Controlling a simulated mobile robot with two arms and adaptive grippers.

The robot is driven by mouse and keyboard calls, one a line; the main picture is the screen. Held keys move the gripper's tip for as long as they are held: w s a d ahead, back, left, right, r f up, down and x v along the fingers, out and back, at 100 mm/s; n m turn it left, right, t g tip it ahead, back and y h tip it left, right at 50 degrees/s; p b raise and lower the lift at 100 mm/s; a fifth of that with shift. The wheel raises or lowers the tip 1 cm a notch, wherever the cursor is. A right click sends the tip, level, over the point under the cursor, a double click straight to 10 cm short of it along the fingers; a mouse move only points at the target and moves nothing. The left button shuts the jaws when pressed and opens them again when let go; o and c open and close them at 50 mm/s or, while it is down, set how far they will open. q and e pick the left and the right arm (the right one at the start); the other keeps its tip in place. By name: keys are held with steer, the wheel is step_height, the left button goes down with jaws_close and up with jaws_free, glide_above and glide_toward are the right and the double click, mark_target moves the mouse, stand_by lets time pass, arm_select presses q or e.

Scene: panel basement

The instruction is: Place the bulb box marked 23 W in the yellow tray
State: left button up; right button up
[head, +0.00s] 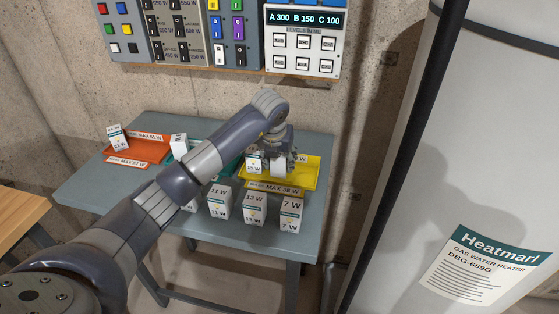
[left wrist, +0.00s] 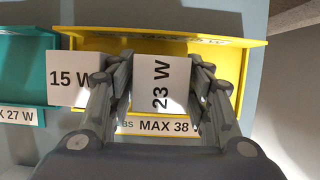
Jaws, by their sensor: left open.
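The white bulb box marked 23 W (left wrist: 150,92) is in the yellow tray (left wrist: 232,42), between the two fingers of my left gripper (left wrist: 163,78). In the left wrist view the gripper is open, with a finger along each side of the box. In the head view my left gripper (head: 280,158) reaches down over the yellow tray (head: 311,172), whose label reads MAX 38 W, and partly hides the box. A 15 W box (left wrist: 70,78) stands just left of the left finger; it also shows in the head view (head: 254,165). My right gripper is not in view.
Several boxes, among them a 13 W box (head: 254,208) and a 7 W box (head: 290,214), stand along the table's front edge. An orange tray (head: 150,152) is at the left; a teal tray (left wrist: 22,70) is beside the yellow one. A water heater (head: 480,140) stands at the right.

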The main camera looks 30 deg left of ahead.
arm_select(q)
steer(key=b+v, duration=0.1)
steer(key=v, duration=1)
steer(key=shift+r+b, duration=0.25)
steer(key=shift+b, duration=0.05)
steer(key=shift+s, duration=0.15)
steer(key=shift+f, duration=0.1)
